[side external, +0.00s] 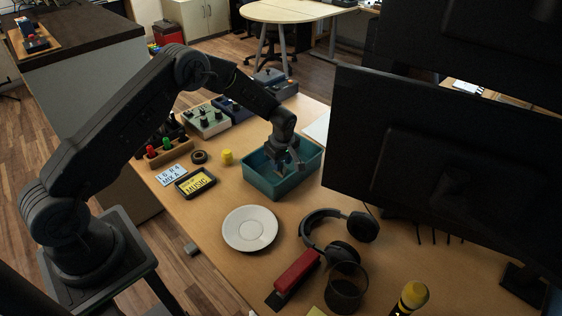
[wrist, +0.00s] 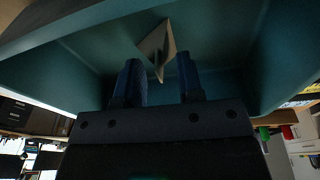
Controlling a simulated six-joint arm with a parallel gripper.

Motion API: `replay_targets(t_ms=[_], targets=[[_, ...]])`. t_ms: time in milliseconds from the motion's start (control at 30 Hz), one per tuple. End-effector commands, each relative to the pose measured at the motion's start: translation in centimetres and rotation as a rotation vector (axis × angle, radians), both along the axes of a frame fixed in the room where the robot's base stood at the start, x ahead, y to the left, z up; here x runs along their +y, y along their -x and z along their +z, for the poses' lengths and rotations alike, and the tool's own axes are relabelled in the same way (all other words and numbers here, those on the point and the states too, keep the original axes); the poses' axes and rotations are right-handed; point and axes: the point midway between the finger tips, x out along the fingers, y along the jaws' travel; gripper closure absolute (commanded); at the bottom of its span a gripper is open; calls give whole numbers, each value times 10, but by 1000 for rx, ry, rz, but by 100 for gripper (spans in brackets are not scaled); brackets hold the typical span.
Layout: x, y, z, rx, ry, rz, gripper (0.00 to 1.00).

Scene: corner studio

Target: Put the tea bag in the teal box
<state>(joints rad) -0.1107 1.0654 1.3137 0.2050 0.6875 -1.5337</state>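The teal box (side external: 262,184) stands open on the desk, and its inside walls fill much of the wrist view (wrist: 80,65). My gripper (side external: 288,166) points down into the box. In the wrist view its two fingers (wrist: 159,72) are apart with a clear gap between them. The pale tea bag (wrist: 157,44) is inside the box, just beyond the fingertips, with one corner pointing into the gap. Neither finger is seen gripping it. In the side view the tea bag cannot be made out clearly beside the gripper.
A white saucer (side external: 250,229), headphones (side external: 341,238), a red stapler (side external: 297,271) and a dark glass (side external: 346,289) are in front of the box. A large monitor (side external: 440,150) stands to the right. A yellow object (side external: 227,157) and small devices (side external: 206,121) are to the left.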

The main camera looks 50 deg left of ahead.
Motion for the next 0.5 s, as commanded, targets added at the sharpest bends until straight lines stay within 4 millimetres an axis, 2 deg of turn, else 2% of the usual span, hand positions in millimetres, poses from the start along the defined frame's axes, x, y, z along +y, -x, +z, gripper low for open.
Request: replay_targets(t_ms=[167, 500], targets=[[-4, 1, 26, -5, 0, -1, 66], [-14, 6, 93, -5, 0, -2, 66]])
